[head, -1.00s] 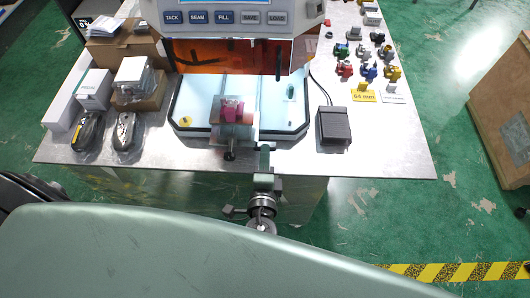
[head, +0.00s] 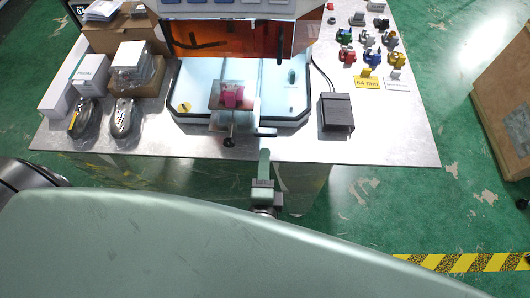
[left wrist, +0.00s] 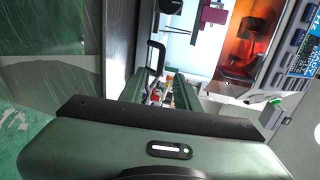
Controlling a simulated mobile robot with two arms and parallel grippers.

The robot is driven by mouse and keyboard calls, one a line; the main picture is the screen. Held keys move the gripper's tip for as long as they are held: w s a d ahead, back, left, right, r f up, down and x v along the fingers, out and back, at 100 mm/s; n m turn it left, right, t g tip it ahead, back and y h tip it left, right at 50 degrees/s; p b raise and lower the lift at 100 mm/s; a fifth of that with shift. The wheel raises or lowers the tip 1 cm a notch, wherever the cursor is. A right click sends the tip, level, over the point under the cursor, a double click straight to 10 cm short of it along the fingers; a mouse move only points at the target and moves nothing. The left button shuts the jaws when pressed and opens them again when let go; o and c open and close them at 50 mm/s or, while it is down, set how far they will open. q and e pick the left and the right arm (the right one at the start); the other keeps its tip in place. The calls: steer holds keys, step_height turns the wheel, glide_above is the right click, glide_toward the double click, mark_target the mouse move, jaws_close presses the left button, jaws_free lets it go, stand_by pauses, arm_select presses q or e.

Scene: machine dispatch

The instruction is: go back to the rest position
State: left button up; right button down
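My left gripper (head: 264,158) is at the front edge of the metal table, just in front of the welding machine (head: 225,65). From above, one finger hides the other. In the left wrist view the two green fingers (left wrist: 160,92) stand apart with nothing held between them. A pink part (head: 232,96) sits in the fixture on the machine's pale bed, clear of the gripper; it also shows in the left wrist view (left wrist: 212,15). My right gripper is not in view.
A black foot pedal (head: 336,111) stands right of the machine. Several coloured parts (head: 372,58) and a yellow 64 mm card (head: 367,83) lie at the right. Boxes (head: 120,35) and two bagged dark items (head: 125,118) are at the left. A wooden crate (head: 500,95) stands on the floor at right.

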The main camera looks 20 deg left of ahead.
arm_select(q)
steer(key=shift+s+d, duration=0.1)
steer(key=shift+s, duration=0.1)
stand_by(0.4)
steer(key=s+a+f+g+h, duration=0.1)
steer(key=s+a+f+g, duration=0.15)
steer(key=f, duration=0.75)
steer(key=s+a+f+n+g, duration=0.1)
steer(key=f+g, duration=0.2)
steer(key=f, duration=0.7)
steer(key=s+a+f+g+h, duration=0.1)
steer(key=s+a+f+g, duration=0.1)
steer(key=f, duration=0.7)
steer(key=s+a+f+n+g+h, duration=0.1)
steer(key=s+a+f+n+g, duration=0.2)
steer(key=s+f, duration=0.6)
steer(key=s+a+f+n+g+h, duration=0.1)
steer(key=s+a+f+n+g, duration=0.2)
steer(key=s+f+n, duration=0.5)
steer(key=s+a+f, duration=0.1)
steer(key=s, duration=0.3)
steer(key=shift+s+a+n, duration=0.15)
steer(key=shift+s+n, duration=0.15)
steer(key=shift+s, duration=0.1)
